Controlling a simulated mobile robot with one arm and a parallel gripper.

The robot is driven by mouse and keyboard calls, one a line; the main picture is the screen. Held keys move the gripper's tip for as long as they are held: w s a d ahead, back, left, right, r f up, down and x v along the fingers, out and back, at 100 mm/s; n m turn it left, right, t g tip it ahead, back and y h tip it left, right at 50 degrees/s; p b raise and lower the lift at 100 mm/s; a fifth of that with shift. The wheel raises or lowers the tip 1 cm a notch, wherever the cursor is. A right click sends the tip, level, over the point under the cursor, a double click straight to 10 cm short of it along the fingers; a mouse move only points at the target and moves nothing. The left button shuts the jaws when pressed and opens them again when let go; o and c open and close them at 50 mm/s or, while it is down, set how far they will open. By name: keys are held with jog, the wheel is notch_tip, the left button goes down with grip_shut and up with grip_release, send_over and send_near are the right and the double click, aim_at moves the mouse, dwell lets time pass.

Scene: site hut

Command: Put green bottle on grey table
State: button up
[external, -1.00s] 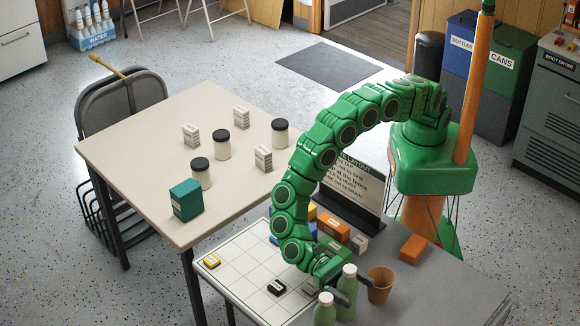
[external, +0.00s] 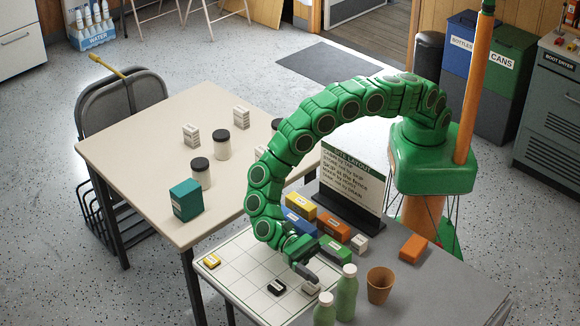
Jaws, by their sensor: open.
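Two pale green bottles with whitish caps stand upright side by side on the grey table (external: 435,285). The taller-looking bottle (external: 347,295) is just left of a brown cup; the other bottle (external: 324,311) is nearer the front edge, its base cut off by the frame. My gripper (external: 306,273) is open and low over the gridded white board, to the left of the bottles and apart from them. Nothing shows between its dark fingers, though one finger is partly hidden.
The brown cup (external: 380,285), an orange block (external: 413,247), several coloured blocks and a sign (external: 352,185) share the grey table. A black block (external: 276,287) lies on the gridded board (external: 235,276). The cream table (external: 150,145) holds jars, white blocks and a teal box.

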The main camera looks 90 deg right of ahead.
jog(key=shift+w+d, duration=0.2)
jog(key=shift+w, duration=0.05)
jog(key=s+d+r+n+t+h, duration=0.2)
jog(key=d+r+n+h, duration=0.1)
jog(key=d+r, duration=0.8)
jog(key=s+d+r+n+t+h, duration=0.25)
jog(key=d+r, duration=0.55)
jog(key=d, duration=0.5)
jog(key=s+d+r+n+t+h, duration=0.1)
jog(key=s+d, duration=0.5)
jog(key=d, duration=0.6)
jog(key=s+d+r+n+t+h, duration=0.1)
jog(key=s+d+t+h, duration=0.2)
jog(key=d, duration=1)
jog(key=s+d+r+n+t+h, duration=0.1)
jog(key=s+d+t+h, duration=0.1)
jog(key=s+d, duration=0.7)
jog(key=d+h, duration=0.1)
jog(key=d, duration=0.3)
jog(key=shift+s+d, duration=0.25)
jog(key=shift+s, duration=0.1)
